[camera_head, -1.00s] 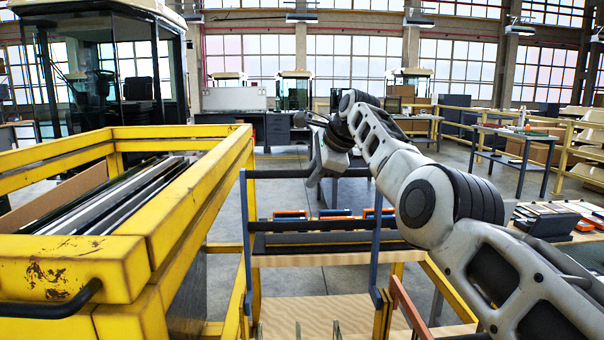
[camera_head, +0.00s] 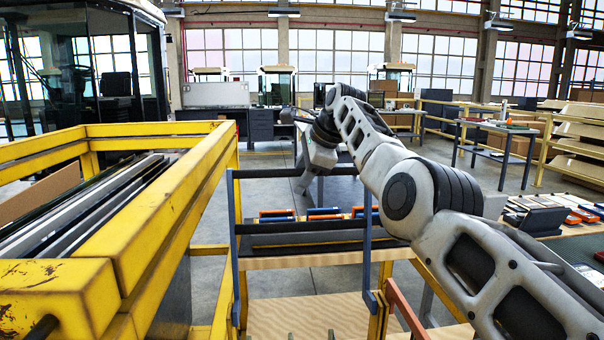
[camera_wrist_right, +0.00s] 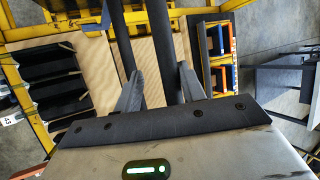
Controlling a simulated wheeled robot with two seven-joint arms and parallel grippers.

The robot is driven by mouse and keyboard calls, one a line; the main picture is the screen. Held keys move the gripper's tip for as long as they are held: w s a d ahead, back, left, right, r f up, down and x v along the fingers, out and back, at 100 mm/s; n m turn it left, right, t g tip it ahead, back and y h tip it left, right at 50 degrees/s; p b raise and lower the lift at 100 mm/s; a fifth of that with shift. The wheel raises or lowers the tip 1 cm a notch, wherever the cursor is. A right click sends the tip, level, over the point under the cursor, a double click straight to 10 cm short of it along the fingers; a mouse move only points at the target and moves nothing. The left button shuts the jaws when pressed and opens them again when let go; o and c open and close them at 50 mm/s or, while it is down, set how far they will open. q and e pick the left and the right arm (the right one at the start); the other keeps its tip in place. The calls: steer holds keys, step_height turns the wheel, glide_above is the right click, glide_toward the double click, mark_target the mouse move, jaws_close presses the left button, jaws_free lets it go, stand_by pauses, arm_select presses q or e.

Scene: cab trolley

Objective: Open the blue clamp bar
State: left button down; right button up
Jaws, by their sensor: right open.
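The blue clamp bar (camera_head: 236,255) stands ahead as two upright blue arms joined by a dark crossbar along the top, with a second dark bar lower down. My right gripper (camera_head: 303,188) is at the top crossbar, between the two blue arms, pointing down. In the right wrist view my right gripper (camera_wrist_right: 160,84) is open, with a dark bar running up the picture between or just behind its fingers. I cannot tell whether the fingers touch it. My left gripper is not in view.
A yellow frame (camera_head: 160,215) holding long dark strips stands close on the left. Blue and orange parts (camera_head: 323,214) sit behind the clamp bar. A table with tablets (camera_head: 540,220) is at right.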

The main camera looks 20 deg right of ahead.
steer(key=shift+r, duration=0.2)
steer(key=shift+s+d+r+b, duration=0.2)
steer(key=shift+r+b, duration=0.2)
arm_select(q)
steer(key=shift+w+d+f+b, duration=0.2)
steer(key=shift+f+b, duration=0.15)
steer(key=shift+b, duration=0.4)
arm_select(e)
steer(key=v, duration=1.5)
